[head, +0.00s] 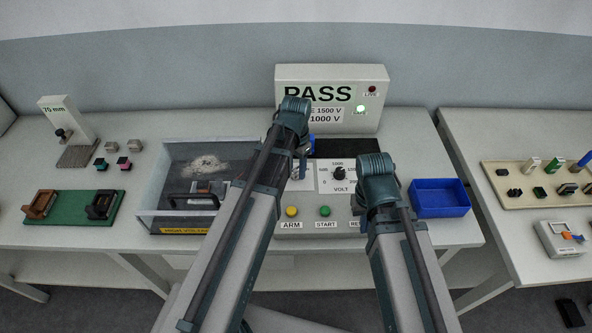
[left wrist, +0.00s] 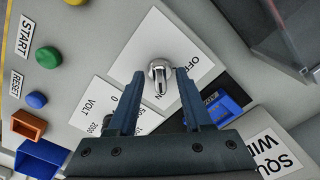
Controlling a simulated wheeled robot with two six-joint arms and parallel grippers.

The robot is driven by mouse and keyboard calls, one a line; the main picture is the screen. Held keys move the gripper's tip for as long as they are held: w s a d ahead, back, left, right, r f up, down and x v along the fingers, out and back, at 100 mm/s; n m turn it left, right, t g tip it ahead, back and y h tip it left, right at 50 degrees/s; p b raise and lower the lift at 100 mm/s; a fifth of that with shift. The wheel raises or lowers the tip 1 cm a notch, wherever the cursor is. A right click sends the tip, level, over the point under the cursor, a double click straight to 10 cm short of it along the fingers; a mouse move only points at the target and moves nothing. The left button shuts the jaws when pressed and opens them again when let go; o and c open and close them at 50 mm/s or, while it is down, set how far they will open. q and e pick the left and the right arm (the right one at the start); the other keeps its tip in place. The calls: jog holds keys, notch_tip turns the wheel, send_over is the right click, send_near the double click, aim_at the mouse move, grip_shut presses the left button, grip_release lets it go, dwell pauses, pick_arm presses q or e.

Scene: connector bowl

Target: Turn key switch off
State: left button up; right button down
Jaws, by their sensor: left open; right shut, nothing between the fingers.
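The key switch (left wrist: 158,70) is a round silver knob on a white plate (left wrist: 172,42) with OFF and ON labels, in the left wrist view. Its key points down in that view, over the ON label; OFF is to its right. My left gripper (left wrist: 160,76) is open, one finger on each side of the key switch; I cannot tell whether they touch it. In the head view my left arm largely hides the switch. My right gripper (head: 358,204) is low over the panel's right side, mostly hidden by its own arm; it is shut and empty.
The tester (head: 374,86) reads PASS with its green SAFE lamp lit. A VOLT dial (head: 338,174), a yellow ARM button (head: 291,211) and a green START button (head: 324,211) share the panel. A clear-walled box (head: 160,207) stands left, a blue bin (head: 440,211) right.

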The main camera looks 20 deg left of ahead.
pick_arm(q)
grip_shut()
jog(key=shift+n, duration=0.3)
jog(key=n, duration=0.8)
jog(key=shift+n, duration=0.3)
jog(key=n, duration=0.8)
jog(key=shift+n, duration=0.5)
